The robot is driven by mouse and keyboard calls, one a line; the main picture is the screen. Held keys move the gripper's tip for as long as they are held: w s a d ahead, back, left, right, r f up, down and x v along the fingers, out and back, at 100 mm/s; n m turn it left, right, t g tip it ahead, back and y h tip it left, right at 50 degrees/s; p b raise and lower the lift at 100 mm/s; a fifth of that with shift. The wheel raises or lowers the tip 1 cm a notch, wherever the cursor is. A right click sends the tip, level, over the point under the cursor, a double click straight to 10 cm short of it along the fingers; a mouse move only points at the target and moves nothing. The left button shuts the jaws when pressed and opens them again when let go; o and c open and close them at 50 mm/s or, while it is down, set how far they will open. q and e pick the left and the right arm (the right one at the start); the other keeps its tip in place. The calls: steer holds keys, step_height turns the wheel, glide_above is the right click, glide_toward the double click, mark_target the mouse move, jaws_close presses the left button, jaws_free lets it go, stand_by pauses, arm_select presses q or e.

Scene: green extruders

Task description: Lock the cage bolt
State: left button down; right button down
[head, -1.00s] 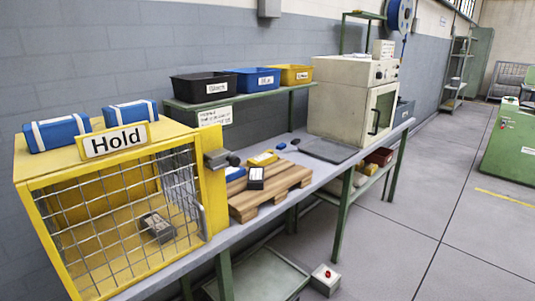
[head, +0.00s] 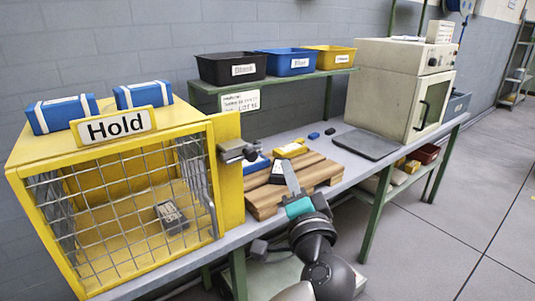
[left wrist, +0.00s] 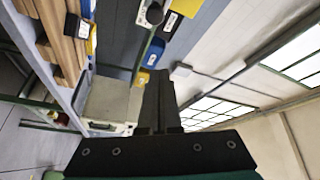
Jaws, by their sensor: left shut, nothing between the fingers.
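The yellow cage (head: 228,196) stands at the left end of the bench, with a "Hold" sign on top. Its wire mesh door (head: 110,215) covers the front and looks closed. The grey bolt (head: 233,150) with a dark knob (head: 251,154) sits at the cage's upper right front corner. I cannot tell how far it is slid. My left gripper (head: 288,165) is shut and empty, pointing up in front of the pallet, right of the bolt and apart from it. Its shut fingers also show in the left wrist view (left wrist: 158,85). My right gripper is out of view.
A wooden pallet (head: 318,172) with small boxes lies right of the cage. Black (head: 215,72), blue (head: 270,66) and yellow (head: 322,57) bins stand on a shelf behind. A beige oven (head: 385,80) stands farther right. A grey boxed part (head: 171,217) is inside the cage.

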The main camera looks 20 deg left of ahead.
mark_target(241, 155)
arm_select(q)
steer(key=shift+w, duration=0.1)
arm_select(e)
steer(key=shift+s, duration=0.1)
arm_select(q)
steer(key=x, duration=1)
steer(key=shift+s+a+f+b, duration=0.5)
steer(key=shift+s+a+f, duration=0.5)
steer(key=shift+s+a, duration=0.3)
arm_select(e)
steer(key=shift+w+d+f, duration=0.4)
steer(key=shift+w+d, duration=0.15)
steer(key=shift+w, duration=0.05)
